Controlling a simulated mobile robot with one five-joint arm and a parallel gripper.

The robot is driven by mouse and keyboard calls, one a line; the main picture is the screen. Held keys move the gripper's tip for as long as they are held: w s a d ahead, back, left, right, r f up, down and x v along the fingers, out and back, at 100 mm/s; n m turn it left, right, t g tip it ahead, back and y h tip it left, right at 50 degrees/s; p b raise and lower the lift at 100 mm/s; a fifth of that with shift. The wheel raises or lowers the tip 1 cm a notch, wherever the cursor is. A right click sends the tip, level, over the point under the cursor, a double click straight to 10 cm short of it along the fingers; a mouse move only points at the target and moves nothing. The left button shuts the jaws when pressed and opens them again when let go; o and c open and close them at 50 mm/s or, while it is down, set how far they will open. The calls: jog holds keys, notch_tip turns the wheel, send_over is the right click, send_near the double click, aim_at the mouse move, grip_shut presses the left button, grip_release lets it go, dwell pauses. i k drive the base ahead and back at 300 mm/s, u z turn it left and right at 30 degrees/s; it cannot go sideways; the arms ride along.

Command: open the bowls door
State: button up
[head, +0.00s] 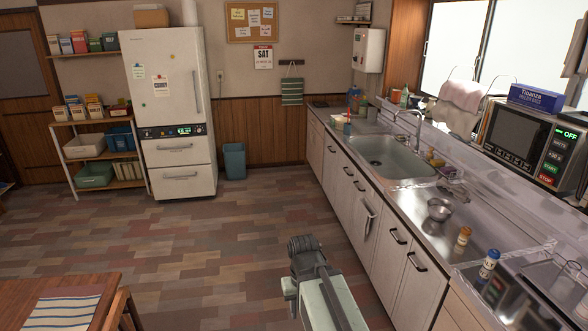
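A row of pale cabinet doors runs under the counter on the right. The near doors (388,262) and (418,290) have dark bar handles near their top edges. Another door (362,225) to their left has a longer, lighter handle set upright. All these doors look shut. No door carries a readable label, so I cannot tell which is the bowls door. My arm rises from the bottom middle, on the floor side of these doors, apart from them in the picture. My gripper's fingers do not show.
The counter holds a sink (390,158), a metal bowl (439,209), small shakers (463,238) and a microwave (520,137). A table (25,292) and chair (118,308) stand at lower left. The tiled floor (230,240) between is clear. A fridge (172,105) stands at the back.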

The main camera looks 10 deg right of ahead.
aim_at(394, 240)
jog(key=u, duration=0.2)
jog(key=i, duration=1.8)
jog(key=u, duration=0.05)
jog(key=k, duration=0.85)
jog(key=u, duration=0.2)
jog(key=i, duration=0.95)
jog(key=z, duration=0.05)
